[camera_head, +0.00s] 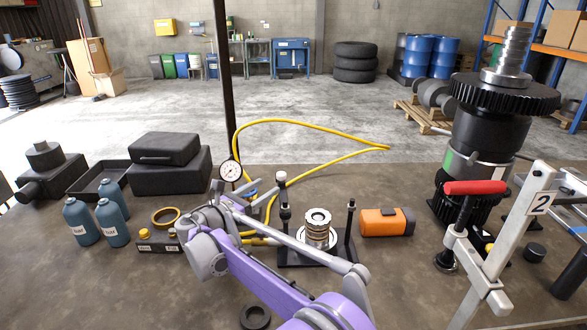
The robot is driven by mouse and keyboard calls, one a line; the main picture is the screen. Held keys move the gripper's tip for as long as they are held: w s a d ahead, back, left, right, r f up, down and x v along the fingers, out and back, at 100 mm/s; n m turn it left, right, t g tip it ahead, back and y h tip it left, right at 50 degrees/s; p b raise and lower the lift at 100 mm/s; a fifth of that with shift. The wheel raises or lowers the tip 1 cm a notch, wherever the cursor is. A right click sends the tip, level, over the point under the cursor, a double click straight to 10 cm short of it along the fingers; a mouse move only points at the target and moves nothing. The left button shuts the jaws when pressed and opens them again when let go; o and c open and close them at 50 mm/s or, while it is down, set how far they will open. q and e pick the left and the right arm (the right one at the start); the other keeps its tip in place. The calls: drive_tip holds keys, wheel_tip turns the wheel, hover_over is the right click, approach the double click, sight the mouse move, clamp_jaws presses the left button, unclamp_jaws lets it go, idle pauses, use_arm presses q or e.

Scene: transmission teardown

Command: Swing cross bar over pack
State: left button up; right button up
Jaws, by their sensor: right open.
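The pack (318,226) is a short stack of shiny metal rings, upright on a dark base plate (298,258). A thin black post (350,222) stands at its right. Another black post (284,205), with a pale top, stands at its left. My right arm reaches in from the bottom, and my right gripper (232,200) is left of the left post, open; its fingers are small and hard to make out. A long grey bar (290,240) slants in front of the pack; I cannot tell whether it is the cross bar or part of my arm. My left gripper is not in view.
A yellow hose (335,123) loops behind the fixture, near a pressure gauge (230,171). An orange case (387,222) lies to the right. A red-handled white stand (505,240) and a tall dark gear assembly (490,130) crowd the right. Blue bottles (110,223) stand left.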

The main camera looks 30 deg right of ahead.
sight(285, 174)
drive_tip(key=shift+w+d, duration=0.3)
drive_tip(key=shift+d, duration=0.05)
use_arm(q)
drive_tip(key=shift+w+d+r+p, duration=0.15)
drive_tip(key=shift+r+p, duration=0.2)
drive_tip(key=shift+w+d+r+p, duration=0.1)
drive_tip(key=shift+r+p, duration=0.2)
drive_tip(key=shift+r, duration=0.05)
use_arm(e)
drive_tip(key=x, duration=1)
drive_tip(key=shift+d, duration=0.2)
drive_tip(key=shift+w+r, duration=0.1)
drive_tip(key=shift+r, duration=0.05)
drive_tip(key=shift+c, duration=0.2)
clamp_jaws()
